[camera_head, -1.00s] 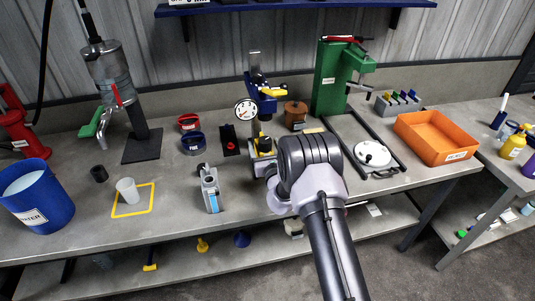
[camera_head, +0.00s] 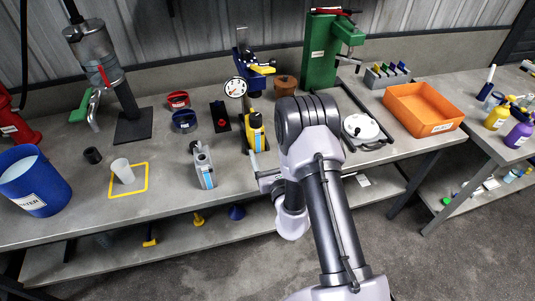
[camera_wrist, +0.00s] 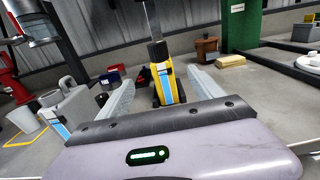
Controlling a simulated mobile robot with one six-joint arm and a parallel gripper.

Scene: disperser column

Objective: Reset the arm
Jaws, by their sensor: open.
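My gripper (camera_wrist: 160,88) is open and empty in the wrist view, its two pale fingers spread apart. Between and beyond them stands a yellow and black tool with a blue-and-white label (camera_wrist: 164,83), upright on the bench. In the head view this yellow tool (camera_head: 255,132) stands below the gauge, and my gripper (camera_head: 264,178) is at the bench's front edge, partly hidden by my arm. My arm reaches up from the lower right of the head view, bent at a large grey joint.
A grey can (camera_head: 203,165) stands left of my gripper, near a white cup (camera_head: 122,171) in a yellow square and a blue bucket (camera_head: 33,182). A round-lidded device (camera_head: 362,128) and an orange tray (camera_head: 424,108) lie right. Open floor (camera_head: 420,260) lies in front.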

